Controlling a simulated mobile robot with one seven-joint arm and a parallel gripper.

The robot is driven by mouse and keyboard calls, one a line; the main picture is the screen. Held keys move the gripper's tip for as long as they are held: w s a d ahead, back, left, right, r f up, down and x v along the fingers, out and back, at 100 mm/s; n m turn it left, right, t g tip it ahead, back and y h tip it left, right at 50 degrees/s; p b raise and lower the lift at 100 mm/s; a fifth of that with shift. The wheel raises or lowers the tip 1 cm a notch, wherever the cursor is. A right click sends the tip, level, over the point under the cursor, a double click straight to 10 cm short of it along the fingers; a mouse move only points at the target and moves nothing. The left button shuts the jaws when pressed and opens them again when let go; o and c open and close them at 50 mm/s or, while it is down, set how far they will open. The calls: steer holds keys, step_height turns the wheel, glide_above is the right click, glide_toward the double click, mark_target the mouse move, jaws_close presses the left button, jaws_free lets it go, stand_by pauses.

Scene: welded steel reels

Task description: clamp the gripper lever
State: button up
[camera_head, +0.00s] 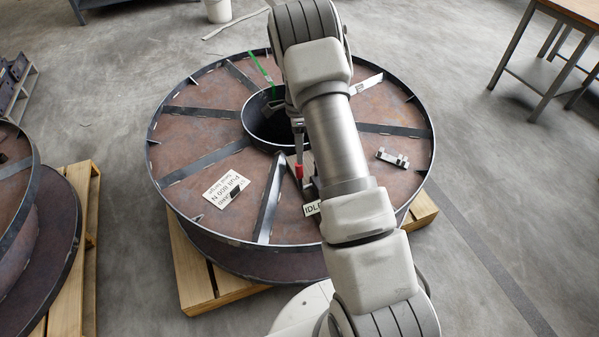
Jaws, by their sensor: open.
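A red-tipped lever (299,171) stands on the top face of the large steel reel (205,140), just below its central hub in the picture. Its base is partly hidden behind my arm. My gripper (299,148) hangs down from the far end of my arm, just above the red tip in the picture. It is open, and my arm hides much of it. I cannot tell whether it touches the lever. A partly covered label reading "IDLE" (313,208) is beside the lever base.
The reel rests on a wooden pallet (199,285). A white printed plate (226,188) and a small notched block (392,158) lie on it. A green strip (262,70) reaches the hub. Radial ribs cross its face. Another reel (50,245) is left; a table (575,12) is upper right.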

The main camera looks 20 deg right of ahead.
mark_target(299, 169)
steer(key=f, duration=0.2)
steer(key=s+f+b, duration=0.1)
steer(key=f, duration=0.4)
steer(key=shift+s+a+f, duration=0.15)
steer(key=shift+a+f, duration=0.05)
steer(key=shift+f, duration=0.2)
steer(key=shift+c, duration=0.4)
jaws_close()
stand_by(0.6)
